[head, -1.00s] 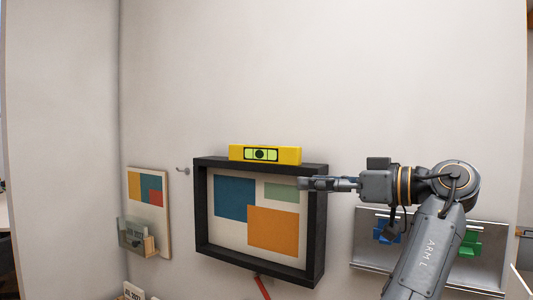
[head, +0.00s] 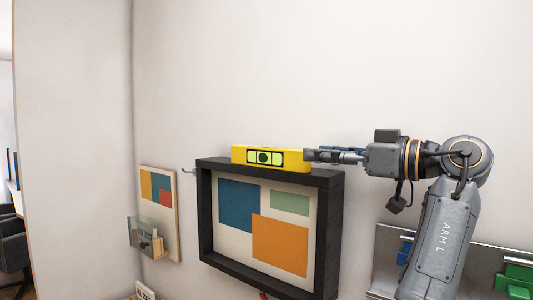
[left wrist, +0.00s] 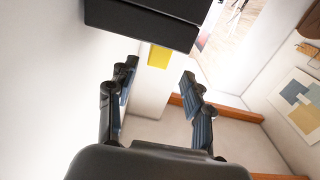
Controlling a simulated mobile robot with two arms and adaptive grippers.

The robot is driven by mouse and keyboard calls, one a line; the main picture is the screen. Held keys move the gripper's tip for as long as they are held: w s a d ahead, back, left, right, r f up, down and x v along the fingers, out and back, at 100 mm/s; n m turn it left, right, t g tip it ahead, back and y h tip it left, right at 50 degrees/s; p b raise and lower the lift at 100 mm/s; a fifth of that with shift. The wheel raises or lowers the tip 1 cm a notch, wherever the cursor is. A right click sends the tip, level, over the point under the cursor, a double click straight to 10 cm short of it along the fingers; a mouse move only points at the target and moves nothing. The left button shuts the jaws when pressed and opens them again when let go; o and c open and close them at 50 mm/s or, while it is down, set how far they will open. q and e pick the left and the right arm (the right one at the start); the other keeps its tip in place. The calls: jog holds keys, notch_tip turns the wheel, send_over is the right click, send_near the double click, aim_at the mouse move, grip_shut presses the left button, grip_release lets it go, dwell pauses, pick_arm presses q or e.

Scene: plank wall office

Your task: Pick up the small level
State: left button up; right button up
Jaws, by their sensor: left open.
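The small level (head: 271,158) is yellow with a green window and lies along the top of a black picture frame (head: 208,222) on the wall. My left gripper (head: 308,156) is at the level's right end in the head view, at about its height. In the left wrist view, the level's yellow end (left wrist: 159,56) shows just beyond and between the fingertips of the open left gripper (left wrist: 157,72). The rest of the level is hidden there behind the black frame (left wrist: 145,22). I cannot tell whether a finger touches it. My right gripper is not in view.
A small board with coloured blocks (head: 160,205) and a clear holder (head: 146,238) hang to the left, near a wall hook (head: 188,171). A metal rail panel with blue and green items (head: 516,280) is at lower right. The wall above the level is bare.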

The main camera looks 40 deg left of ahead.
aim_at(298, 150)
pick_arm(q)
jog(key=shift+a, duration=0.55)
jog(key=shift+w+a, duration=0.15)
jog(key=shift+w, duration=0.05)
jog(key=a+p, duration=0.1)
jog(key=a+r+p, duration=0.1)
jog(key=shift+s+a+p, duration=0.2)
jog(key=shift+a+p, duration=0.15)
jog(key=shift+a, duration=0.05)
jog(key=shift+s+a+f, duration=0.1)
jog(key=shift+a+f, duration=0.05)
jog(key=shift+a, duration=0.4)
jog(key=shift+s+a+f, duration=0.1)
jog(key=shift+a, duration=0.4)
jog(key=shift+a+f, duration=0.1)
jog(key=shift+a, duration=0.1)
jog(key=shift+w+d, duration=0.1)
jog(key=shift+d, duration=0.15)
jog(key=c, duration=0.7)
grip_shut()
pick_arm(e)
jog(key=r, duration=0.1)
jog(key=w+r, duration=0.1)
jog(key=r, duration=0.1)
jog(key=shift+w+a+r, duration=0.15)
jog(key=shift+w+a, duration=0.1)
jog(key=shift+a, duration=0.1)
